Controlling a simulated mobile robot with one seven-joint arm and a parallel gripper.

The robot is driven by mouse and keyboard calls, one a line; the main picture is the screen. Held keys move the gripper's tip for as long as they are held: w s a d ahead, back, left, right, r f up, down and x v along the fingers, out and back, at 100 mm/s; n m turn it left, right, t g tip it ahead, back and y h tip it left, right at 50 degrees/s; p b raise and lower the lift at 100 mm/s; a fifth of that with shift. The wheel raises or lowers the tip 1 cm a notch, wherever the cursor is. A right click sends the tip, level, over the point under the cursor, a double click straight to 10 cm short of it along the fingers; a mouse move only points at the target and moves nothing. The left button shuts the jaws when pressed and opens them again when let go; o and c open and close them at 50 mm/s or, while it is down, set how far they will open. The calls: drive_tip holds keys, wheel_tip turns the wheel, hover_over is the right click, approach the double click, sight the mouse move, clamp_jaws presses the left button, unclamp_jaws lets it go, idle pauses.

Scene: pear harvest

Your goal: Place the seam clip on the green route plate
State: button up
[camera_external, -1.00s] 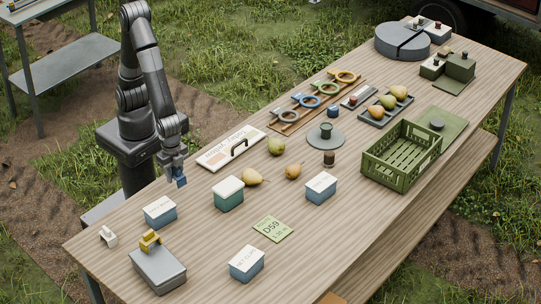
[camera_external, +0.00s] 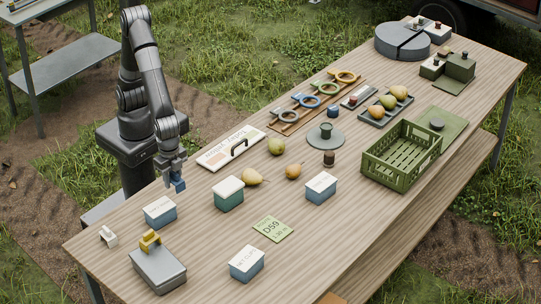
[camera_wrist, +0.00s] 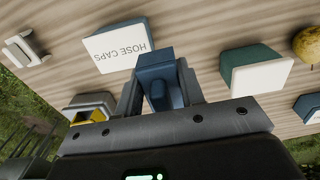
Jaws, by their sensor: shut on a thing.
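My gripper (camera_external: 174,181) is shut on a small blue clip-like piece (camera_external: 179,186), which I take to be the seam clip. It is held above the table's left edge, behind the white-lidded boxes. In the wrist view the blue piece (camera_wrist: 155,75) sits between the two fingers of my gripper (camera_wrist: 160,90). The light green route plate (camera_external: 273,229), marked D59, lies flat and bare on the table, to the right of and nearer the camera than my gripper. The plate is not visible in the wrist view.
A blue box marked HOSE CAPS (camera_wrist: 115,47), a green box (camera_external: 229,196) and another blue box (camera_external: 321,192) stand around. A grey case (camera_external: 158,272) with a yellow piece and a blue box (camera_external: 246,266) are in front. Pears (camera_external: 254,177) lie behind the plate.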

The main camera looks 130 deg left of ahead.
drive_tip(key=w+a, duration=0.2)
drive_tip(key=w, duration=0.9)
hover_over(264, 223)
drive_tip(key=shift+n, duration=0.4)
drive_tip(key=f, duration=0.4)
drive_tip(key=d+f, duration=0.1)
drive_tip(key=f, duration=0.2)
drive_tip(key=shift+s, duration=0.25)
drive_tip(key=shift+w+a+f, duration=0.25)
drive_tip(key=shift+a+f, duration=0.1)
drive_tip(key=shift+a, duration=0.15)
drive_tip(key=shift+f, duration=1.95)
drive_tip(key=shift+f, duration=0.15)
drive_tip(key=o, duration=1)
drive_tip(key=shift+c, duration=0.2)
